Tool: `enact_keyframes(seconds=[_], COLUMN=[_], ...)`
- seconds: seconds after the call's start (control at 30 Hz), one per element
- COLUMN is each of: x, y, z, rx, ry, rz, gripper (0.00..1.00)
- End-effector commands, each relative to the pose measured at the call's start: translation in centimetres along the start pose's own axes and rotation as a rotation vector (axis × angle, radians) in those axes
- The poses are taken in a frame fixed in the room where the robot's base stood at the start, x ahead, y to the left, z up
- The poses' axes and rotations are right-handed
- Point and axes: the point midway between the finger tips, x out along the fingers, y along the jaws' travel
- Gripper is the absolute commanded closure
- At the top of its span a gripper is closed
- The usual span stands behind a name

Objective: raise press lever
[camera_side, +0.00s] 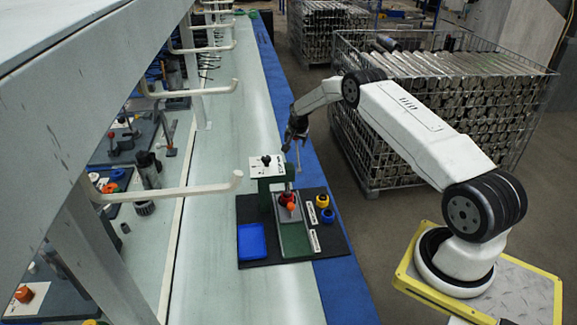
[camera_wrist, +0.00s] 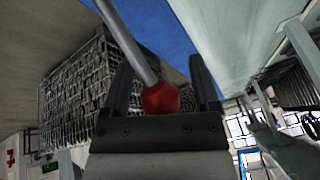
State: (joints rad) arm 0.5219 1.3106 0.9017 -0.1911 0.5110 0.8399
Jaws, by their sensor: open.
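The press lever is a grey metal rod (camera_wrist: 128,40) with a red knob (camera_wrist: 161,98), seen in the wrist view. The knob lies between the two dark fingers of my gripper (camera_wrist: 160,65), near their base. The fingers are open, with a gap visible on each side of the knob. In the side view my gripper (camera_side: 298,146) is beside and above the green press (camera_side: 268,183), which has a white top plate. The knob cannot be made out there. A red and orange part (camera_side: 288,200) sits at the press's front.
The press stands on a black mat (camera_side: 262,262) with a blue tray (camera_side: 252,241) at its left front. Yellow and blue rings (camera_side: 325,208) lie to the right. A white rack arm (camera_side: 170,192) reaches toward the press from the left. A wire crate (camera_side: 440,90) stands behind my arm.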

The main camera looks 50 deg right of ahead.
Motion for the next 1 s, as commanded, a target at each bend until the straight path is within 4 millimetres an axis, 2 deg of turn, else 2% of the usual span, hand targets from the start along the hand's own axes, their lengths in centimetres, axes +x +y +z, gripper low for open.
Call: enact_keyframes(seconds=[0.23,0.4,0.47,0.5,1.0], x=[0.02,0.01,0.01,0.01,-0.01], y=[0.00,0.00,-0.01,0.00,0.01], z=[-0.01,-0.01,-0.02,-0.02,-0.03], rx=[0.000,0.001,0.001,0.001,0.001], ry=[0.000,0.000,0.000,0.000,0.000], rz=[0.000,0.000,0.000,0.000,0.000], gripper=[0.22,0.76,0.95,1.00,1.00])
